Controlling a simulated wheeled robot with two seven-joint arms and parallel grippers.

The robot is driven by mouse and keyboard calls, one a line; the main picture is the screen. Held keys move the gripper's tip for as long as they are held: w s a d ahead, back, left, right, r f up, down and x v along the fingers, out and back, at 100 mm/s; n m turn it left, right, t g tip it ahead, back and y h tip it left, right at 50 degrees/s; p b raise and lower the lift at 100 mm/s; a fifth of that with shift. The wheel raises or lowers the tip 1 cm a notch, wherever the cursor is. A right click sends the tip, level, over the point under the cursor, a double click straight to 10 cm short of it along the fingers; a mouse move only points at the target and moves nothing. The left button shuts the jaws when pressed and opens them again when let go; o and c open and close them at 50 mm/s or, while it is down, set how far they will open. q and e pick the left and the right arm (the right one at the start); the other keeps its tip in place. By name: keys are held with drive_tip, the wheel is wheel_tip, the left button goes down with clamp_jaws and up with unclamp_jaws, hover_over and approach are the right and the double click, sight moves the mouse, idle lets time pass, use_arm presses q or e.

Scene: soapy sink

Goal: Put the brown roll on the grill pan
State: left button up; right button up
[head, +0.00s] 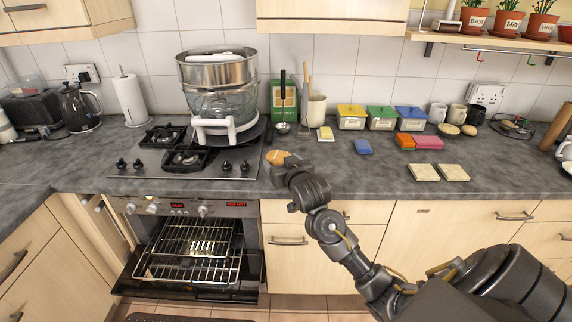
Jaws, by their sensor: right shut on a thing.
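My right gripper (283,166) is at the front edge of the worktop, just right of the hob. It is shut on the brown roll (277,156), which shows above the fingers at the worktop's surface. I cannot tell whether the roll touches the worktop. A dark round pan (259,130), perhaps the grill pan, shows partly on the right of the hob (150,166). A large steel and glass pot (217,72) and a white handled thing (214,127) hide much of it. My left gripper is not in view.
The oven (190,245) stands open with wire racks inside. The worktop (340,180) beside my gripper is clear.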

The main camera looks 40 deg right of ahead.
drive_tip(key=s+a+n+y, duration=0.3)
drive_tip(key=s+a+y, duration=0.1)
drive_tip(key=s+a, duration=0.9)
drive_tip(key=a, duration=0.4)
drive_tip(key=shift+s+a+f, duration=0.2)
